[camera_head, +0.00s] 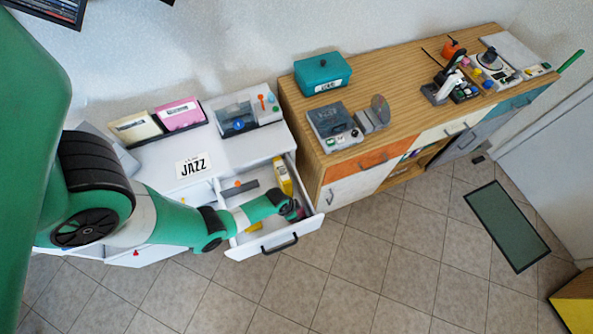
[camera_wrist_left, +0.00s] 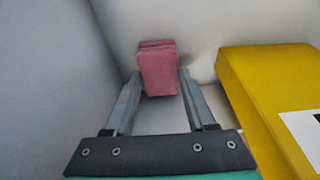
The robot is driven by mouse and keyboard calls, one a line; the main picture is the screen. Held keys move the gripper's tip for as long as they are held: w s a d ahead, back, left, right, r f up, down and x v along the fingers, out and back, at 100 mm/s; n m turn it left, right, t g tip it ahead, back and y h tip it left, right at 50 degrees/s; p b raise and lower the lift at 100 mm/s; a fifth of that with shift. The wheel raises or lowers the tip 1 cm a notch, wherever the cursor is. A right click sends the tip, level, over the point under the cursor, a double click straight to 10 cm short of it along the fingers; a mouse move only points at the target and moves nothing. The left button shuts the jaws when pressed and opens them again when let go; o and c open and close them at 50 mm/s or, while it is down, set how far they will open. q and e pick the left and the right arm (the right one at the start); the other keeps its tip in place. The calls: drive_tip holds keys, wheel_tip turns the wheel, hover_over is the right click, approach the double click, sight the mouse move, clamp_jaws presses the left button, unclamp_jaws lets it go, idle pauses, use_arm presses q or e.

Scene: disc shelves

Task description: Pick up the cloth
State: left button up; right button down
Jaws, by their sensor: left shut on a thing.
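A folded pink cloth (camera_wrist_left: 158,74) sits between the two fingers of my left gripper (camera_wrist_left: 160,88) in the left wrist view. The gripper is shut on it, with a finger on each side. In the head view my left gripper (camera_head: 292,210) reaches into the right front part of an open white drawer (camera_head: 262,241), and the cloth is mostly hidden there. I cannot tell whether the cloth touches the drawer floor. My right gripper is not in view.
A yellow box (camera_head: 283,178) lies in the drawer, close to the gripper's right in the left wrist view (camera_wrist_left: 240,70). Drawer walls stand close around the gripper. A wooden-topped cabinet (camera_head: 400,85) stands to the right. The tiled floor (camera_head: 390,260) in front is clear.

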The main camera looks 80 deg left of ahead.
use_arm(q)
clamp_jaws()
wheel_tip(320, 180, up, 10)
drive_tip(key=p, duration=0.7)
